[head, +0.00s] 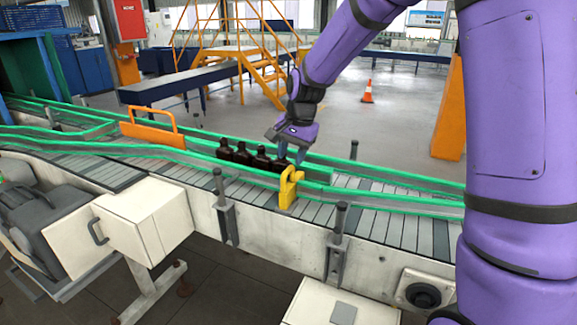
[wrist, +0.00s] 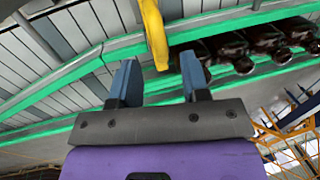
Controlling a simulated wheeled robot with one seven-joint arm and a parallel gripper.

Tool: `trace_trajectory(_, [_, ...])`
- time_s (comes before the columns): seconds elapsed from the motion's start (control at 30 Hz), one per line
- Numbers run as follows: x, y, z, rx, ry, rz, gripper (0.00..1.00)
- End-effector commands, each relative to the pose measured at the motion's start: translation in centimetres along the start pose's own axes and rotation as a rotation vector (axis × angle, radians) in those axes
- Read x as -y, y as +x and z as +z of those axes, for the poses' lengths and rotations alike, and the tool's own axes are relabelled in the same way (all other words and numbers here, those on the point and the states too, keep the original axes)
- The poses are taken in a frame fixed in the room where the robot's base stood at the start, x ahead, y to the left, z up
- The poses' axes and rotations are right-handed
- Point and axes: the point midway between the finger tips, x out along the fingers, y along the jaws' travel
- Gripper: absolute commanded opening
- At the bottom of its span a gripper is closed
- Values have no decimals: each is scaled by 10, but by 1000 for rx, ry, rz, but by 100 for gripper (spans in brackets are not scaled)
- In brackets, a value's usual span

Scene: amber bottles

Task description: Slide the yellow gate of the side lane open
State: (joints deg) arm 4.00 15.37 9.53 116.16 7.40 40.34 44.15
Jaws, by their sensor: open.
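The yellow gate (head: 287,188) stands across the side lane on the conveyor, with a hooked top. In the wrist view the gate (wrist: 153,30) rises just beyond and between my fingertips, not visibly touched. My gripper (head: 284,155) is above and just behind the gate in the head view. In the wrist view my gripper (wrist: 158,82) is open, with two blue-grey fingers apart and nothing seen between them. Several dark amber bottles (head: 242,156) stand in a row just left of the gate; they also show in the wrist view (wrist: 230,52).
Green guide rails (head: 400,203) run along the slatted conveyor (head: 400,228). An orange handle-like gate (head: 150,127) spans the lane farther left. Dark posts (head: 338,240) stand on the near side. The conveyor right of the yellow gate is bare.

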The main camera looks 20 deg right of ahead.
Motion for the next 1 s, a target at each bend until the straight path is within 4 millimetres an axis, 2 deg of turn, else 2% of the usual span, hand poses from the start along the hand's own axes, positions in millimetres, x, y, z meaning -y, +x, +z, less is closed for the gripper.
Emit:
trace_trajectory(0.1, [0, 19, 1, 3, -1, 2, 42])
trace_trajectory(0.23, [0, 32, 0, 2, -1, 1, 42])
trace_trajectory(0.4, [0, 39, 0, 0, 0, -1, 42])
trace_trajectory(0.67, [0, 40, 0, 0, 0, -1, 42])
trace_trajectory(0.83, [0, 40, 0, 0, 0, -1, 3])
trace_trajectory(0.87, [0, 40, 0, 0, 0, -1, 0])
trace_trajectory(1.0, [0, 40, 1, 0, -1, -1, 0])
